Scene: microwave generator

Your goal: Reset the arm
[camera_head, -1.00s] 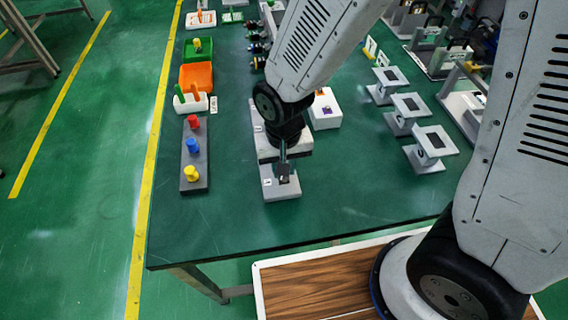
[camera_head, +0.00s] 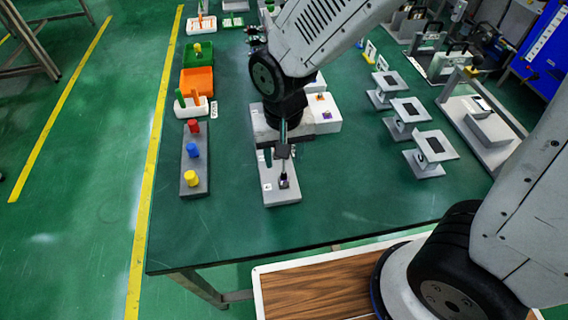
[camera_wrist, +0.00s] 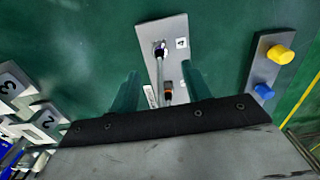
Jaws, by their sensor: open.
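My gripper (camera_head: 280,155) hangs above a flat grey plate (camera_head: 282,196) near the table's front. In the wrist view my gripper (camera_wrist: 163,82) shows two dark green fingers spread apart, with nothing clamped between them. The plate (camera_wrist: 174,30) carries a label that seems to read 4. A thin rod-like part (camera_wrist: 160,68) with a dark end and an orange-black piece is seen between the fingers, apart from both. The same dark end (camera_head: 283,183) shows on the plate in the head view. The arm hides the far part of the plate.
A dark grey block (camera_head: 194,165) with red, blue and yellow knobs stands to the left. Orange (camera_head: 197,80) and green (camera_head: 198,57) bins lie behind it. A white box (camera_head: 324,112) is beside the arm, and several grey stands (camera_head: 433,147) are at right. The table's front is clear.

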